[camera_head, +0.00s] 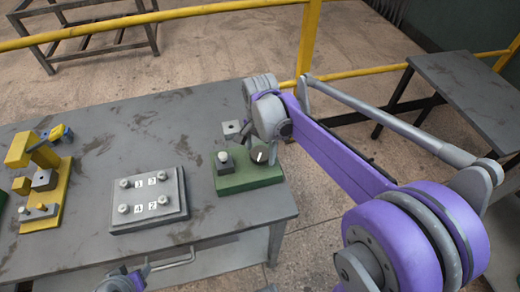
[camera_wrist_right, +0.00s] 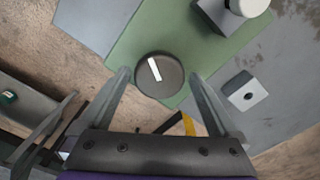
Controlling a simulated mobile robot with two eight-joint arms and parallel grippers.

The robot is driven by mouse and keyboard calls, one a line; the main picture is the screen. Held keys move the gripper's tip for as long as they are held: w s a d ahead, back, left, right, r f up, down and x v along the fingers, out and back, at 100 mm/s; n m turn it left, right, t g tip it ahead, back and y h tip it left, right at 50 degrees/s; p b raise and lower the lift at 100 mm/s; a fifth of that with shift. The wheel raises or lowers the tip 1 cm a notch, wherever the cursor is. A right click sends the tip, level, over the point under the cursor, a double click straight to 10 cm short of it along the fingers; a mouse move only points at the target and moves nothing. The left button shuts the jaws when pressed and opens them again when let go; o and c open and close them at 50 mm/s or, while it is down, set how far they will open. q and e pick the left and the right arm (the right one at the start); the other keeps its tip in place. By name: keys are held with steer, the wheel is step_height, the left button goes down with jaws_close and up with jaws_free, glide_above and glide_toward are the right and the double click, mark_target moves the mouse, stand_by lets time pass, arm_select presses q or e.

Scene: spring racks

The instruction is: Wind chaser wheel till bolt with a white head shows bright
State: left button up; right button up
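The chaser wheel is likely the dark round knob (camera_head: 258,156) with a white bar mark, on a green base (camera_head: 250,181) at the table's right end. It also shows in the right wrist view (camera_wrist_right: 157,78), its mark tilted. A pale white-headed bolt (camera_head: 223,156) stands on a grey block at its left; I cannot tell if it is lit. It is cut off at the top of the wrist view (camera_wrist_right: 246,6). My right gripper (camera_wrist_right: 159,78) is open, its fingers on both sides of the wheel with small gaps showing. My left gripper (camera_head: 125,281) is only partly in view at the bottom edge.
A grey plate (camera_head: 150,220) with several pale-headed bolts and number labels lies left of the green base. A yellow fixture (camera_head: 45,175) stands at the left. A small grey block with a hole (camera_head: 232,127) lies behind the green base. A yellow rail (camera_head: 170,15) runs behind the table.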

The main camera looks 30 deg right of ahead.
mark_target(261, 153)
arm_select(q)
steer(key=shift+w+r+p, duration=0.15)
steer(key=shift+r+p, duration=0.2)
steer(key=shift+r, duration=0.1)
arm_select(e)
step_height(261, 153, up, 11)
steer(key=shift+f, duration=0.1)
step_height(261, 153, down, 11)
steer(key=n+p, duration=0.3)
steer(key=n, duration=1.7)
steer(key=shift+d+n, duration=0.15)
steer(key=shift+n, duration=0.15)
arm_select(q)
steer(key=r, duration=0.1)
steer(key=w+r, duration=0.1)
steer(key=r, duration=0.2)
steer(key=shift+w+r, duration=0.35)
